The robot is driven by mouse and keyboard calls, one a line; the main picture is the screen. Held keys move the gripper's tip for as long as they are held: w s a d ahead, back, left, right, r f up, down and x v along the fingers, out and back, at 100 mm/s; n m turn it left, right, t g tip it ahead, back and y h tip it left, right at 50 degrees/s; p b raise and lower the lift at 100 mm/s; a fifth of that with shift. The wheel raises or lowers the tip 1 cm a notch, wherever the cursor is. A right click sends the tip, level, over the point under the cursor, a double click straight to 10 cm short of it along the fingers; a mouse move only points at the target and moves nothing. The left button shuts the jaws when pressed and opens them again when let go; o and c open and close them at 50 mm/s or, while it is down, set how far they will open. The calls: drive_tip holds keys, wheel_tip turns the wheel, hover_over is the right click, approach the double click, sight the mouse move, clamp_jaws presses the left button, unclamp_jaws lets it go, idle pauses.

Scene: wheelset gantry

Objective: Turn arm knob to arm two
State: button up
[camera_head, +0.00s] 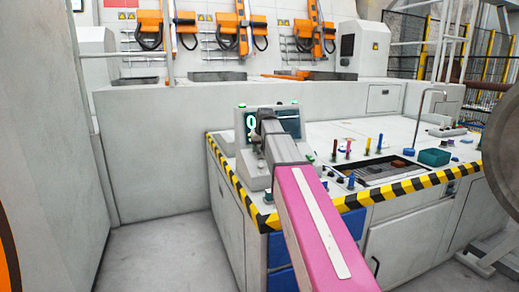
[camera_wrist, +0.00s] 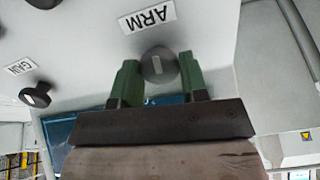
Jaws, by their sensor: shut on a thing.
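The arm knob (camera_wrist: 158,60) is a round dark grey knob with a pale mark, beside the white ARM label (camera_wrist: 148,18) in the wrist view. My gripper (camera_wrist: 159,74) has its two green fingers on either side of the knob, shut on it. The knob's mark stands close to upright in that picture. In the head view my gripper (camera_head: 260,138) reaches the front of the grey control box (camera_head: 254,170), and it hides the knob there.
A second dark knob (camera_wrist: 36,95) sits by the GAIN label (camera_wrist: 20,67). The control box has a lit display (camera_head: 251,120) and a screen (camera_head: 289,122), partly hidden. The bench (camera_head: 350,130) has a striped edge, coloured pegs (camera_head: 367,146) and a green tray (camera_head: 434,157) to the right.

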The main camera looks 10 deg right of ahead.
drive_tip(key=m, duration=0.4)
drive_tip(key=shift+d+m, duration=0.1)
drive_tip(key=shift+m, duration=1.7)
drive_tip(key=o, duration=0.9)
drive_tip(key=shift+r, duration=0.1)
drive_tip(key=v, duration=1)
drive_tip(key=shift+s+d+r, duration=0.1)
drive_tip(key=shift+s+r, duration=0.15)
